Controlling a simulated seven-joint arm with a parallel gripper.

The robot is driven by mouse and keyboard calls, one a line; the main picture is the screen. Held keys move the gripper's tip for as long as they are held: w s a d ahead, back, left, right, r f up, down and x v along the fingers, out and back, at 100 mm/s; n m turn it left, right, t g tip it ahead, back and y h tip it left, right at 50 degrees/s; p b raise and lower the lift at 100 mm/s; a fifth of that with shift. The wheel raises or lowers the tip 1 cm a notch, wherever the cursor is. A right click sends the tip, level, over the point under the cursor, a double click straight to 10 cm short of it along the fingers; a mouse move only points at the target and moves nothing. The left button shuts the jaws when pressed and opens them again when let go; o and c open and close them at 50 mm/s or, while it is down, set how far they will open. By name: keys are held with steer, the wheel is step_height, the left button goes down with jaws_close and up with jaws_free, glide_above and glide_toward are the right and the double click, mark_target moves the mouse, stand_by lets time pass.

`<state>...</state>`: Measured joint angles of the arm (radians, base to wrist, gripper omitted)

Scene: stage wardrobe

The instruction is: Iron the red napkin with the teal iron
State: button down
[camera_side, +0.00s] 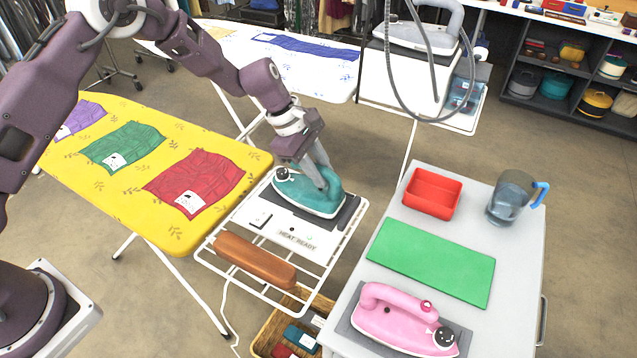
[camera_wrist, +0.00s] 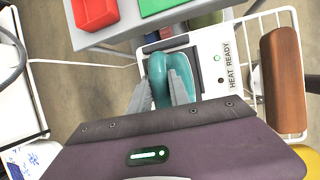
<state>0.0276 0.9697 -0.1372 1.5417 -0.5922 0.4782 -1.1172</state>
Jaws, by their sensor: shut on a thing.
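The teal iron (camera_side: 308,193) sits on the white HEAT READY rest (camera_side: 283,221) at the end of the yellow ironing board. My gripper (camera_side: 317,180) is shut on the iron's handle; in the wrist view its fingers (camera_wrist: 168,95) are either side of the teal handle (camera_wrist: 180,79). The red napkin (camera_side: 195,181) lies on the yellow board (camera_side: 150,215), with creases and a white tag, left of the iron. The iron's soleplate is hidden.
A green napkin (camera_side: 122,148) and purple napkin (camera_side: 80,120) lie farther along the board. A brown wooden roll (camera_side: 254,260) lies on the wire rack. A grey cart (camera_side: 520,270) at right holds a red tray (camera_side: 431,194), green mat (camera_side: 430,262), pink iron (camera_side: 405,320) and jug (camera_side: 509,197).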

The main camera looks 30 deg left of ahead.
steer(key=r, duration=0.6)
steer(key=a+r, duration=0.1)
steer(key=r, duration=0.2)
steer(key=shift+r, duration=0.35)
steer(key=s+a, duration=0.8)
steer(key=a, duration=0.4)
steer(key=s+a, duration=0.8)
steer(key=a, duration=0.5)
step_height(320, 180, down, 7)
steer(key=shift+d, duration=0.2)
